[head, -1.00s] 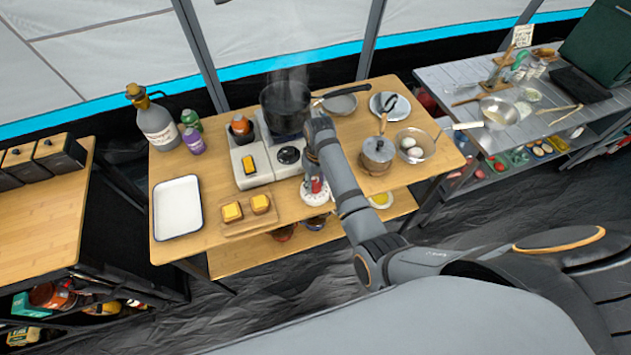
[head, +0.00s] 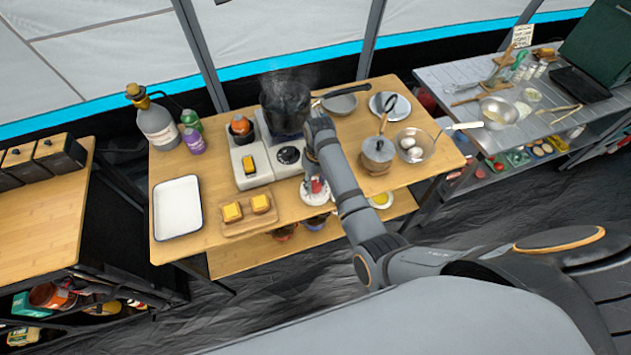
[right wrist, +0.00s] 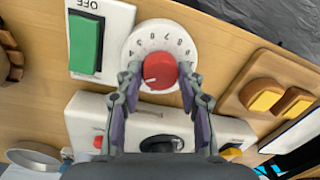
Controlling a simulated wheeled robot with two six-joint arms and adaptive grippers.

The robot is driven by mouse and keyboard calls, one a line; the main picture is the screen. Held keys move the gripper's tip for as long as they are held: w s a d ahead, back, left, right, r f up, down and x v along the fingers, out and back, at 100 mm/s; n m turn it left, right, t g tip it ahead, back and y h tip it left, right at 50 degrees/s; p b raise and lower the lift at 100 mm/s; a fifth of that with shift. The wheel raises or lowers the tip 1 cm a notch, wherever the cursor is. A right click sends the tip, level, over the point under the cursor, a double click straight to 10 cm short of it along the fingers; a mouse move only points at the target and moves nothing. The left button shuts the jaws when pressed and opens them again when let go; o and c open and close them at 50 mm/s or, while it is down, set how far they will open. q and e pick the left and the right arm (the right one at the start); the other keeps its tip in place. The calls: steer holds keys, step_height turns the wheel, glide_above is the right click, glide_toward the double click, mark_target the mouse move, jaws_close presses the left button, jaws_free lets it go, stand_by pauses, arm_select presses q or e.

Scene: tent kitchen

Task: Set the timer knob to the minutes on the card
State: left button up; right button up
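The timer (head: 307,196) is a white dial with a red knob (head: 317,186) at the front edge of the wooden table. In the right wrist view the red knob (right wrist: 160,72) sits centred on the numbered white dial (right wrist: 139,42), with a pale mark toward its lower left. My right gripper (right wrist: 160,75) has one finger on each side of the knob, apparently with slim gaps; firm contact is not visible. A small white card (head: 522,36) with writing stands on the far right table, too small to read. My left gripper is out of view.
A stove (head: 250,163) with a steaming dark pot (head: 284,103) stands behind the timer. A green switch (right wrist: 86,42) marked OFF is beside the dial. A white tray (head: 178,208) is farther left.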

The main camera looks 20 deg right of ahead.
mark_target(317, 183)
steer(key=o, duration=0.5)
steer(key=r, duration=0.7)
steer(key=shift+w+d+r, duration=0.15)
steer(key=shift+d+r, duration=0.1)
steer(key=shift+r, duration=0.05)
